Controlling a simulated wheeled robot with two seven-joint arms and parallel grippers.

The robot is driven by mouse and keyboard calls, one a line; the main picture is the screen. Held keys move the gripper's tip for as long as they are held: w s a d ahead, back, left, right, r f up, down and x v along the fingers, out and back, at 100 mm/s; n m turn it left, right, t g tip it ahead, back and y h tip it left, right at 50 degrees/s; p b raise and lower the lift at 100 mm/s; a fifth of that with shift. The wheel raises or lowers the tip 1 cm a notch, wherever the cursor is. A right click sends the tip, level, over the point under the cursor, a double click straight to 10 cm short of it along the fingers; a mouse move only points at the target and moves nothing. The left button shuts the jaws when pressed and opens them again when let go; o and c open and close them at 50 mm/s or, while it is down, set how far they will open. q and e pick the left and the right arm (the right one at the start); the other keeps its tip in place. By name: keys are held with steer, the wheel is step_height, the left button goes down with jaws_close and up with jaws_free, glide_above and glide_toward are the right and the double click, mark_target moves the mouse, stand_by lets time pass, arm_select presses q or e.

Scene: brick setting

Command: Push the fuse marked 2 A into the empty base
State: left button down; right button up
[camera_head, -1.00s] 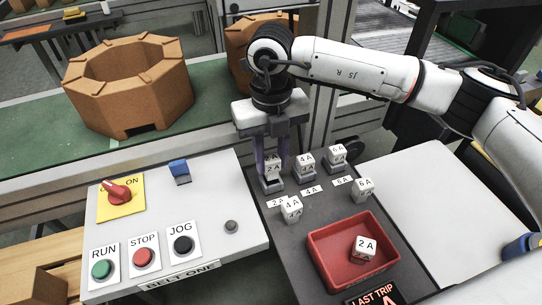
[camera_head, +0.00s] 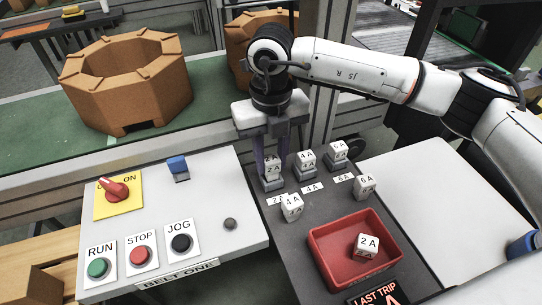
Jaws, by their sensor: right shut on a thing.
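A white fuse marked 2 A (camera_head: 271,165) stands at the left base (camera_head: 272,184) of a row of three, behind a 2 A label. My right gripper (camera_head: 271,158) points down and is shut on this fuse, a finger on each side. The fuse is upright and looks to be in or right on the base; the fingers partly hide it, so I cannot tell how deep it sits. Another fuse marked 2 A (camera_head: 367,245) lies in the red tray (camera_head: 330,270). My left gripper is not in view.
Fuses marked 4 A (camera_head: 306,160) and 6 A (camera_head: 338,152) stand in the other bases. Loose 4 A (camera_head: 292,206) and 6 A (camera_head: 365,187) fuses stand in front. A button panel (camera_head: 205,225) is at left, and a conveyor with brown blocks (camera_head: 130,85) behind.

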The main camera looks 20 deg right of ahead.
mark_target(271, 158)
steer(key=shift+f+b, duration=0.8)
steer(key=shift+f, duration=0.3)
steer(key=o, duration=1.5)
steer(key=shift+o, duration=0.2)
steer(key=shift+r, duration=0.15)
steer(key=shift+r+p, duration=1.85)
steer(key=shift+r, duration=1.1)
steer(key=shift+f, duration=0.1)
